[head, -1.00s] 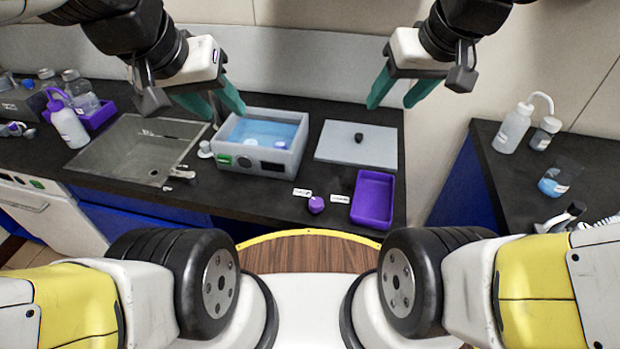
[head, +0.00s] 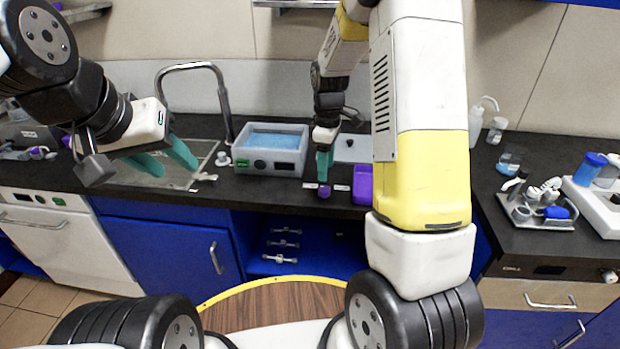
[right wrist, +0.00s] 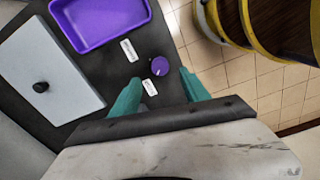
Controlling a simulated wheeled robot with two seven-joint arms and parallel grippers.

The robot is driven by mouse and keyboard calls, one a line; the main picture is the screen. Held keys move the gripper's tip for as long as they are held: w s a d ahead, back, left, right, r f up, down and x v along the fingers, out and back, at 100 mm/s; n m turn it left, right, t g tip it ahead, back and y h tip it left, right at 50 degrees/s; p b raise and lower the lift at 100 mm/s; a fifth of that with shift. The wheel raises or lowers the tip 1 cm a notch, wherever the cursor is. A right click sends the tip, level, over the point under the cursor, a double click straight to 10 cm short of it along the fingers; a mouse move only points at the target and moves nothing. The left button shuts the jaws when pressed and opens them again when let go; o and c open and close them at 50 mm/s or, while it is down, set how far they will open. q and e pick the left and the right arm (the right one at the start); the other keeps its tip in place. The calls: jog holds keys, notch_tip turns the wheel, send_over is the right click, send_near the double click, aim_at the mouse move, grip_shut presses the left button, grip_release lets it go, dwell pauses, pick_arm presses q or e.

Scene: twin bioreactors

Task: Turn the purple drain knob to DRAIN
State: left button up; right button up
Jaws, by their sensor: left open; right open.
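The purple drain knob (head: 324,191) sits near the counter's front edge, between two small white labels. In the right wrist view the knob (right wrist: 160,66) shows as a round purple disc with a light mark on its rim. The label text is too small to read. My right gripper (head: 324,166) is open above and just behind the knob. In the right wrist view its two teal fingers (right wrist: 160,78) are spread, with the knob between and beyond the tips, and nothing is held. My left gripper (head: 176,166) is open and empty in front of the sink, at the left.
A grey water bath (head: 255,165) stands left of the knob. A purple tray (right wrist: 86,42) and a grey lid (right wrist: 50,60) with a black knob lie near it. A curved faucet (head: 226,100) rises behind the sink. The counter directly around the knob is clear.

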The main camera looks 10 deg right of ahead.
aim_at(325, 188)
notch_tip(325, 188, down, 8)
jog(key=shift+r, duration=0.25)
grip_shut()
dwell(0.3)
